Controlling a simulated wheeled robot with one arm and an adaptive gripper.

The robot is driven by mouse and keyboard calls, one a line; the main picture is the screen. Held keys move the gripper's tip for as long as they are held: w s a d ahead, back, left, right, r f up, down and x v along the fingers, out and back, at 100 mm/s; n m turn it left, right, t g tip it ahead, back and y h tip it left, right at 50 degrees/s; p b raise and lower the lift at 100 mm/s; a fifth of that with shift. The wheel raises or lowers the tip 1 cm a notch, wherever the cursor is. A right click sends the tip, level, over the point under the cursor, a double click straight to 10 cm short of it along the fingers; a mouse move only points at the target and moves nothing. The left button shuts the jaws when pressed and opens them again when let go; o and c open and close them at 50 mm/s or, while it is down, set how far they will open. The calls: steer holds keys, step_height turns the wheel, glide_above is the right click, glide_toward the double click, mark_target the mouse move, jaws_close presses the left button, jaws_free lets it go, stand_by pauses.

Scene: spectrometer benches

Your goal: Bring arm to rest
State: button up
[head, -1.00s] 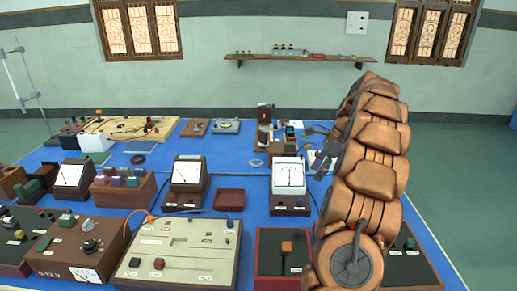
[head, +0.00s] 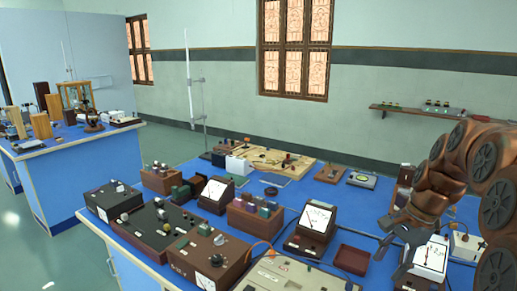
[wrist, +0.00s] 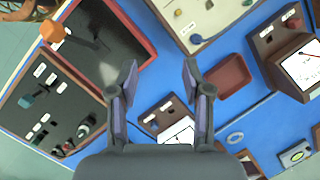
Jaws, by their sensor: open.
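My copper-coloured arm (head: 440,180) enters at the right edge of the head view and bends down over the blue table (head: 318,208). My gripper (head: 391,259) hangs above the right part of the table, in front of a white-faced meter (head: 432,256). In the wrist view my gripper (wrist: 160,67) has its two fingers spread apart, with nothing between them. A maroon tray (wrist: 228,82) lies below and to the right of the fingers there. The meter's lower part is partly hidden by my gripper.
The table is crowded with meters, a wooden board (head: 268,160), a brown power box (head: 208,258) and a cream panel (head: 290,275). A tall stand (head: 190,80) rises at its back left. Another bench (head: 70,150) stands at the left, with open floor between.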

steer(key=s+a+n+g+h+p, duration=0.1)
steer(key=s+a+n+g, duration=0.1)
steer(key=s+a+n, duration=0.85)
steer(key=s+a+f+n+h, duration=0.1)
steer(key=s+a+f+n, duration=0.1)
steer(key=s, duration=0.5)
steer(key=s+a+f+n+h+p, duration=0.1)
steer(key=s+a+n, duration=0.1)
steer(key=s, duration=0.5)
steer(key=shift+s+a+f, duration=0.3)
steer(key=shift+a+f, duration=0.05)
steer(key=shift+a, duration=0.35)
